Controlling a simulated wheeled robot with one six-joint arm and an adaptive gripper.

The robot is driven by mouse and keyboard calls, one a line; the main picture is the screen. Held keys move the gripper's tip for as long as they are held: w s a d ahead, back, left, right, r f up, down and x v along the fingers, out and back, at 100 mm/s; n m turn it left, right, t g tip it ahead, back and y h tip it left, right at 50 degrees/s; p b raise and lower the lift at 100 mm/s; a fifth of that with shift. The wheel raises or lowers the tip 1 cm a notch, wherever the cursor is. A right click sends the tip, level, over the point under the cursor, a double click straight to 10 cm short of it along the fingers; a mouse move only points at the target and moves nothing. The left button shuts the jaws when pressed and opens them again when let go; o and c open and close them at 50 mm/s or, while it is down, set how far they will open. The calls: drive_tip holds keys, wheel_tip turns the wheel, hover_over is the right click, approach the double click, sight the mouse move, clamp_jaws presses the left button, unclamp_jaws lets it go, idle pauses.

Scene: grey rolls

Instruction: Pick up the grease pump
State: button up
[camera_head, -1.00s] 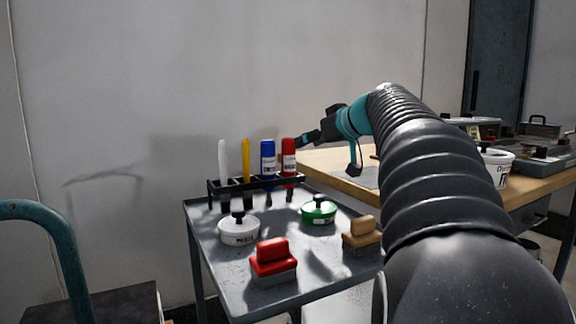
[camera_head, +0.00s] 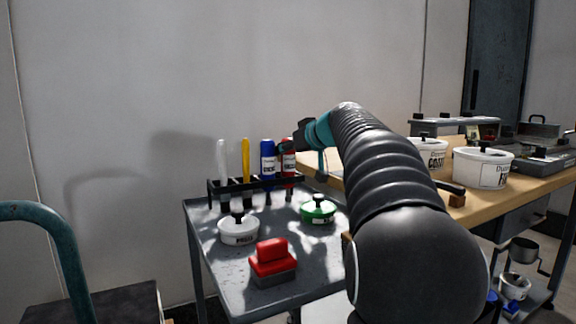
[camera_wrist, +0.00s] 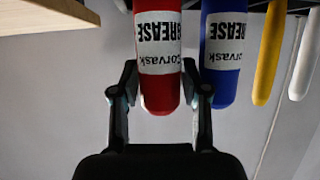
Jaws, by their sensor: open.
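A red cylinder (camera_head: 288,167) labelled "GREASE" stands in the black rack at the back of the grey cart. A similar blue cylinder (camera_head: 268,158), also labelled "GREASE", stands beside it. In the wrist view, which is upside down, the red cylinder (camera_wrist: 158,42) and the blue one (camera_wrist: 222,58) are close. My gripper (camera_wrist: 160,70) is open, with one finger on each side of the red cylinder's end. The right finger lies in the gap by the blue cylinder. I cannot tell whether either finger touches. In the head view my gripper (camera_head: 286,147) partly hides the red cylinder's top.
The rack (camera_head: 228,187) also holds a yellow tool (camera_head: 246,160) and a white tool (camera_head: 222,160). A white lidded pot (camera_head: 239,232), a green pot (camera_head: 318,213) and a red-handled block (camera_head: 273,262) are on the cart (camera_head: 222,272). A wooden bench (camera_head: 500,197) stands right.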

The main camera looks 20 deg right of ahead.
drive_tip(key=shift+r, duration=0.1)
drive_tip(key=c, duration=0.8)
